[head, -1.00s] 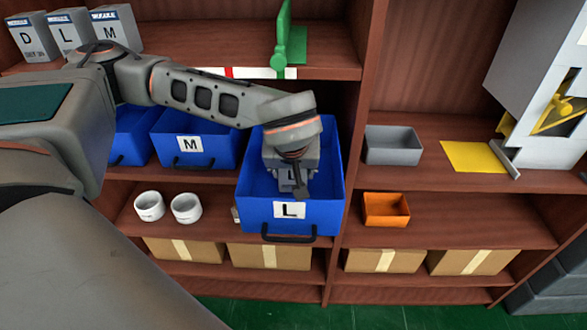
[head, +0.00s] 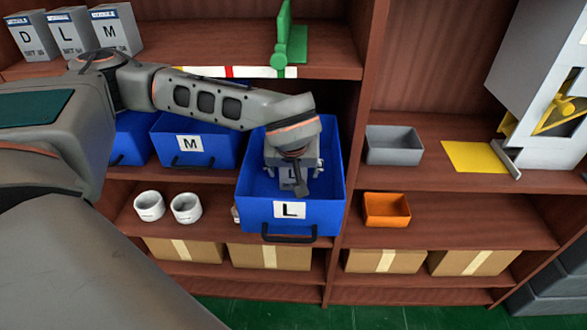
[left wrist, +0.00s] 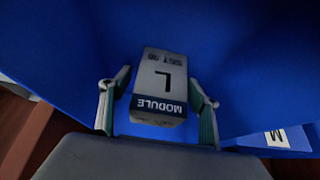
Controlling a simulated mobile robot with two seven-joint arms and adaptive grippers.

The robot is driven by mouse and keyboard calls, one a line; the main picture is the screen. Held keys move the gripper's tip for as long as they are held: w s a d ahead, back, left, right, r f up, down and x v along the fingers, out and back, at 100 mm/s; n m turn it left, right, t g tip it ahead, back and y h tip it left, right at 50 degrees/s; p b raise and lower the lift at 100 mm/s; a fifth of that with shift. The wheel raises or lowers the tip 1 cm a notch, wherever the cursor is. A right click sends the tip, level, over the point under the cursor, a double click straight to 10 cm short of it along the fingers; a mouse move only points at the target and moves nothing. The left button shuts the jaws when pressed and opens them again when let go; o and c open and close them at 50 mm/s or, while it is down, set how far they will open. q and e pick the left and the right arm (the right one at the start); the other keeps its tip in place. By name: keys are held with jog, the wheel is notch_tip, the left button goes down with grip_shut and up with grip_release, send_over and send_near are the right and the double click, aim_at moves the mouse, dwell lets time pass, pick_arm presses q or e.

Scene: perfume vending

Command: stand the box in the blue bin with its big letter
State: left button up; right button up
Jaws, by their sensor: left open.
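The blue bin with a big L (head: 290,211) is pulled out from the shelf. It fills much of the left wrist view (left wrist: 230,60). My left gripper (head: 292,185) is down inside this bin. In the left wrist view it is open (left wrist: 157,100), with one finger on each side of a box. The box (left wrist: 158,85) is grey with a dark MODULE band and the letter L. It is inside the bin; in the head view (head: 288,178) my gripper mostly hides it. There are small gaps between the fingers and the box. My right gripper is not in view.
A blue bin marked M (head: 190,144) stands to the left, with another blue bin beyond it. Boxes D, L and M (head: 110,30) stand on the top shelf. A grey tray (head: 393,146) and an orange tray (head: 386,210) are to the right. White cups (head: 186,208) stand below.

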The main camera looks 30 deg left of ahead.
pick_arm(q)
jog(key=shift+r, duration=0.1)
jog(key=shift+r, duration=0.3)
jog(key=p+v, duration=0.1)
jog(key=v, duration=1)
jog(key=shift+s+r, duration=0.2)
jog(key=shift+s, duration=0.05)
jog(key=shift+d, duration=0.2)
